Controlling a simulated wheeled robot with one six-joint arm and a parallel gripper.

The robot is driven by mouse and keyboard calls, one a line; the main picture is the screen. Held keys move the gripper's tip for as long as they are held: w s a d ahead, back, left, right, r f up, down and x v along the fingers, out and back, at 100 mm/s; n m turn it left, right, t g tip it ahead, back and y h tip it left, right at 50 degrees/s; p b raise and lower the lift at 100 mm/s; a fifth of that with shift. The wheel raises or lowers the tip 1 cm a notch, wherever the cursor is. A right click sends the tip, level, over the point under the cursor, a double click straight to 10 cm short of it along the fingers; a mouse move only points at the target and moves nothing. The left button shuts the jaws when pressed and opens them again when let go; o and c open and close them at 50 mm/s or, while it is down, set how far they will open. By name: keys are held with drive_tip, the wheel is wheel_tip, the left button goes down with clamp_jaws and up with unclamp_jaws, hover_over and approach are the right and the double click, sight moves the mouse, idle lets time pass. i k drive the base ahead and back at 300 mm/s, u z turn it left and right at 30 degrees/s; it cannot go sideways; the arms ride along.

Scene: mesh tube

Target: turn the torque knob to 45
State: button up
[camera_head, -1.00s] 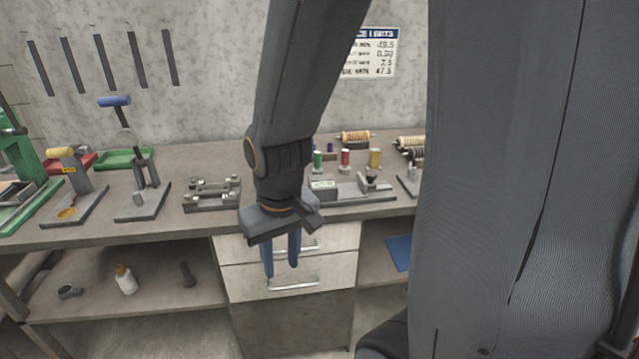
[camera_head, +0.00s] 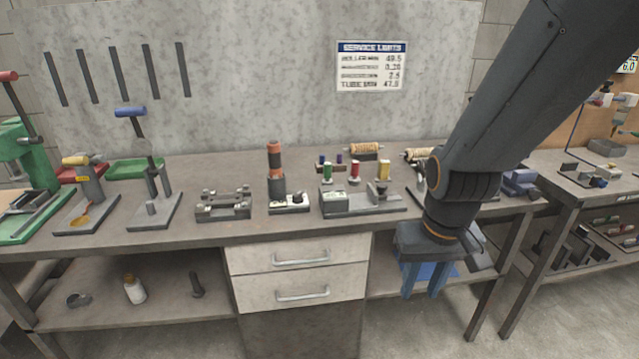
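I cannot tell for sure which part is the torque knob. A small grey-and-white unit (camera_head: 290,205) with a dark round knob stands on the bench at centre. An orange and black upright cylinder (camera_head: 275,165) rises at its back left. No dial reading on it is legible. My gripper (camera_head: 422,292) hangs to the right of it, in front of the bench's edge, pointing down. Its two blue fingers are apart with nothing visible between them.
The bench (camera_head: 190,235) also holds a grey fixture (camera_head: 223,204), a gauge block on a plate (camera_head: 365,202), spools and a green press (camera_head: 25,170). Drawers (camera_head: 298,270) sit below. A limits sign (camera_head: 370,66) hangs on the wall. A second bench stands at right.

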sight(298, 198)
drive_tip(key=u, duration=0.1)
drive_tip(key=i, duration=1.05)
drive_tip(key=u, duration=0.75)
